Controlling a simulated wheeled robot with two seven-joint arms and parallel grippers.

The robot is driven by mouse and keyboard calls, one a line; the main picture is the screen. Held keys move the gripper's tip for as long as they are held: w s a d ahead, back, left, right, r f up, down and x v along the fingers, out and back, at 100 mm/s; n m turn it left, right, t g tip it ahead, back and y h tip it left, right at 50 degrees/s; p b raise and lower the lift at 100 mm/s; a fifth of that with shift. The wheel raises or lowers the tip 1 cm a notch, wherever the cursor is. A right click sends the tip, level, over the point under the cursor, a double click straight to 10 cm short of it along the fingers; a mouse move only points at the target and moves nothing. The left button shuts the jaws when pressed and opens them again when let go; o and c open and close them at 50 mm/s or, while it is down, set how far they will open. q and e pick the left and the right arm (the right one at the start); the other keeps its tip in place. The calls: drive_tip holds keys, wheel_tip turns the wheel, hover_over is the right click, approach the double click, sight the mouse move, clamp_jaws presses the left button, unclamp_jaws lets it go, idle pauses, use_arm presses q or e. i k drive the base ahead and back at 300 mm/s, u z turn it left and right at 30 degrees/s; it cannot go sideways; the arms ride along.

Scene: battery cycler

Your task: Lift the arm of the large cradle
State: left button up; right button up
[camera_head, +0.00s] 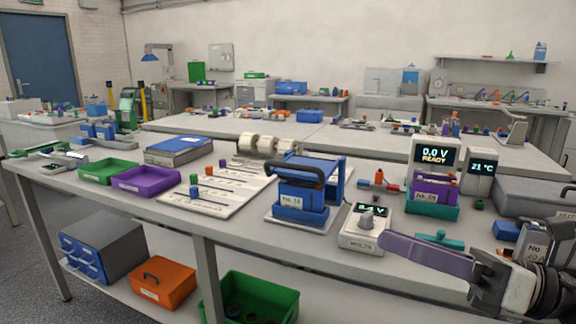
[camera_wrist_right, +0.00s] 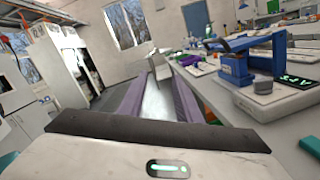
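A blue cradle (camera_head: 301,214), apparently the large one, stands on a white plate on the bench, in the middle of the head view. It holds a blue block with a dark handle (camera_head: 293,166). Its blue arm reaches over the block; in the right wrist view this arm (camera_wrist_right: 252,42) lies roughly level above the cradle (camera_wrist_right: 236,70). My right gripper (camera_head: 384,241) is right of the cradle, at the bench front, apart from it. Its purple fingers (camera_wrist_right: 157,88) are spread with nothing between them. My left gripper is not in view.
A white meter with a knob (camera_head: 366,228) stands between the cradle and my right gripper. A smaller teal cradle (camera_head: 432,207) with a purple block stands behind, below a 0.0 V display (camera_head: 435,155). A purple tray (camera_head: 147,181) and green tray (camera_head: 108,171) are left.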

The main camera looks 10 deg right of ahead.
sight(318, 171)
drive_tip(key=i, duration=0.9)
